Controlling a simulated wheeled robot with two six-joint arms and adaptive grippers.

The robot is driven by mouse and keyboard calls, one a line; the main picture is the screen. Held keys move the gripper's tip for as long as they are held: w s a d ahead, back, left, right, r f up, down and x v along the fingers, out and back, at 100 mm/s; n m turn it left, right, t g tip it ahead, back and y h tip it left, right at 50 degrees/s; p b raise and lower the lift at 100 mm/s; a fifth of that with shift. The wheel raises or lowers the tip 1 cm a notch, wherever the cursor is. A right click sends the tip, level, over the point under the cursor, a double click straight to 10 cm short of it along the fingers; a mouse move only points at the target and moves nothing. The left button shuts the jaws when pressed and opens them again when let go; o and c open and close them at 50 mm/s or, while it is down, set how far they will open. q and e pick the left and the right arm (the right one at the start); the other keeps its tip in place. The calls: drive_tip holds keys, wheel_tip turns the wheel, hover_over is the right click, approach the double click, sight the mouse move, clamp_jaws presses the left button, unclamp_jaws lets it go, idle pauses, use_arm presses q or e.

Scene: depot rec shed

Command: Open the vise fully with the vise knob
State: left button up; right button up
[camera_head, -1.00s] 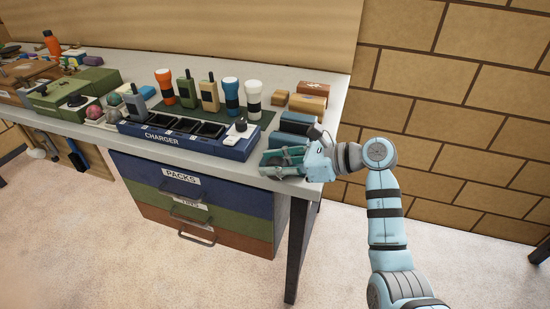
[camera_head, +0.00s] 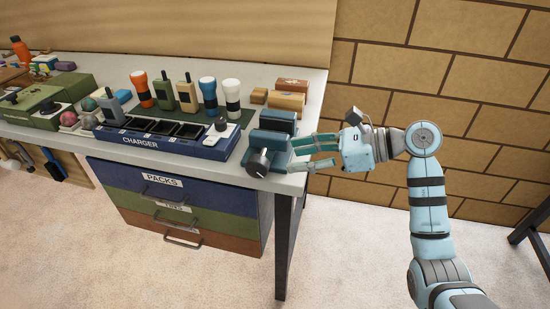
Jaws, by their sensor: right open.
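The dark teal vise (camera_head: 267,143) stands on the bench's right front corner. Its far block (camera_head: 278,121) and near block look close together; I cannot tell the exact gap between them. The grey round vise knob (camera_head: 258,162) faces the front at the near end of the vise. My right gripper (camera_head: 298,154) is open, with its green fingers pointing left toward the vise's right side. The fingertips are just right of the vise and knob, holding nothing; whether they touch the vise is unclear. My left gripper is out of view.
The blue charger (camera_head: 165,143) sits left of the vise, with radios and torches behind it. Wooden blocks (camera_head: 287,101) lie behind the vise. Drawers (camera_head: 187,190) hang under the bench. Right of the bench is open floor, with a brick wall behind.

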sight(264, 161)
drive_tip(key=shift+s+d+r, duration=0.15)
drive_tip(key=shift+d+r, duration=0.1)
drive_tip(key=shift+d, duration=0.2)
wheel_tip(264, 161, down, 9)
drive_tip(key=s+d+y+b, duration=0.1)
drive_tip(key=d+b, duration=0.2)
drive_tip(key=b, duration=0.5)
wheel_tip(264, 161, up, 5)
drive_tip(key=t+y, duration=0.1)
drive_tip(key=y, duration=0.2)
drive_tip(key=x, duration=1.4)
drive_tip(key=shift+w+r+b, duration=0.1)
drive_tip(key=shift+r+b, duration=0.1)
drive_tip(key=shift+b, duration=0.15)
clamp_jaws()
